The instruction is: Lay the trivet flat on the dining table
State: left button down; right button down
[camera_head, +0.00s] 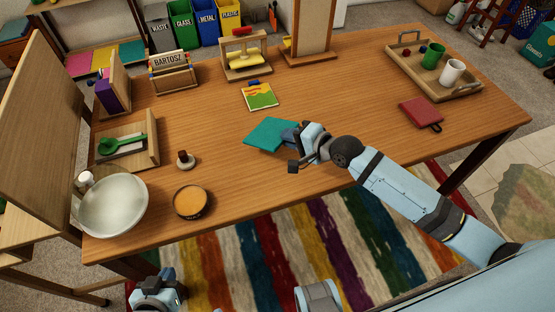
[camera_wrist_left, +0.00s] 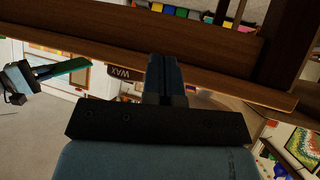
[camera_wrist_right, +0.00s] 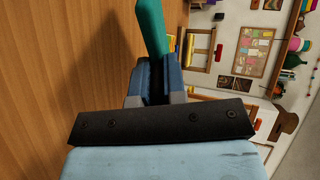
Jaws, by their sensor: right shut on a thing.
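The trivet, a thin teal square slab (camera_head: 271,134), is over the front middle of the dining table (camera_head: 340,115). My right gripper (camera_head: 290,137) is shut on its near right edge. In the right wrist view the trivet (camera_wrist_right: 152,28) shows edge-on between the fingers, apart from the tabletop, with a shadow on the wood. In the left wrist view the trivet (camera_wrist_left: 62,69) looks slightly tilted. My left gripper (camera_head: 157,285) is low, in front of the table's front edge; its fingers (camera_wrist_left: 161,75) look closed together and empty.
A white bowl (camera_head: 113,205), an orange-topped round tin (camera_head: 190,202) and a small stamp-like object (camera_head: 185,160) stand at the left front. A colourful booklet (camera_head: 260,96) lies behind the trivet. A red square (camera_head: 420,112) and a tray with cups (camera_head: 465,90) are right.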

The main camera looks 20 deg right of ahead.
notch_tip(320, 180, down, 2)
jog(key=shift+f+b, duration=0.1)
jog(key=shift+b, duration=0.55)
jog(key=shift+f, duration=0.3)
jog(key=shift+f+b, duration=0.35)
jog(key=shift+f, duration=0.45)
pick_arm(q)
jog(key=shift+w+d+f, duration=0.1)
jog(key=shift+f, duration=0.3)
pick_arm(e)
jog(key=c, duration=1.3)
grip_release()
jog(key=shift+c, duration=0.2)
